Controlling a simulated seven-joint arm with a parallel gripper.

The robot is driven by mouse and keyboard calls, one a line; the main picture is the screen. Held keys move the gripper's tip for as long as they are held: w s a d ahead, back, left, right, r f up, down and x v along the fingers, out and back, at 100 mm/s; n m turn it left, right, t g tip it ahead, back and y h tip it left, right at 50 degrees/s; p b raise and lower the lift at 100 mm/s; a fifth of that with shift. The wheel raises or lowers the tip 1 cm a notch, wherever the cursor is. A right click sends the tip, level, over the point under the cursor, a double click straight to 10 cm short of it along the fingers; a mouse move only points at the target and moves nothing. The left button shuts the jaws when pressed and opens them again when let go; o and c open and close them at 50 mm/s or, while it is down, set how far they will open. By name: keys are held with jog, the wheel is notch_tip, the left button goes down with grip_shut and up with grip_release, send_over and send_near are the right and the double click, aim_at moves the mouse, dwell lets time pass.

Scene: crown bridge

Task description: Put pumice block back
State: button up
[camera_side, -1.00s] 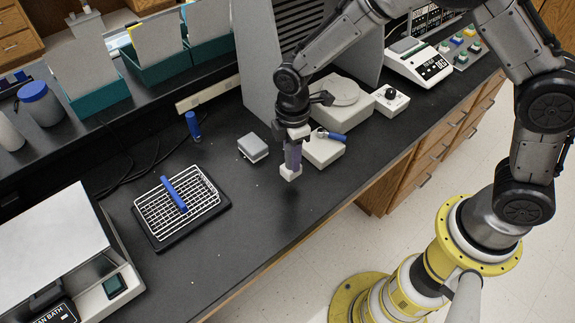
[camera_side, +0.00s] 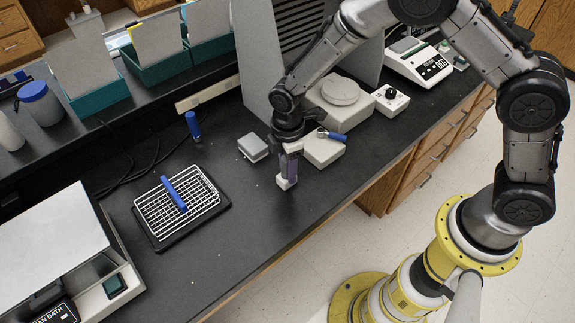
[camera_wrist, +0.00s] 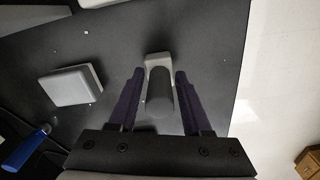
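The pumice block appears to be the small pale block (camera_side: 285,183) at my gripper's tips in the side view. In the wrist view it is a pale block (camera_wrist: 158,60) with a dark grey rounded grip (camera_wrist: 158,95) on it. It appears to rest on the black bench (camera_side: 255,205). My gripper (camera_wrist: 159,82) points down around the block, one dark purple finger on each side. A narrow dark gap shows between each finger and the block, so the gripper looks open. In the side view my gripper (camera_side: 289,172) partly covers the block.
A grey box (camera_side: 253,147) stands left of my gripper. A blue-handled tool (camera_side: 331,135) lies on a pale box (camera_side: 323,150) to the right. A wire rack (camera_side: 178,207) with a blue handle is at left. The bench front edge is near; bench space between rack and gripper is clear.

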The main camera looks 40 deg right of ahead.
jog(key=shift+o, duration=0.7)
notch_tip(320, 180, up, 13)
jog(key=shift+f, duration=0.2)
jog(key=s+d+r+m+t, duration=0.3)
jog(key=s+d+r+m, duration=0.5)
jog(key=s+d+r, duration=0.4)
jog(key=s+d+r+m+t, duration=0.2)
jog(key=s+m, duration=0.5)
jog(key=s, duration=0.4)
jog(key=shift+s+d+t, duration=0.3)
jog(key=shift+d, duration=0.6)
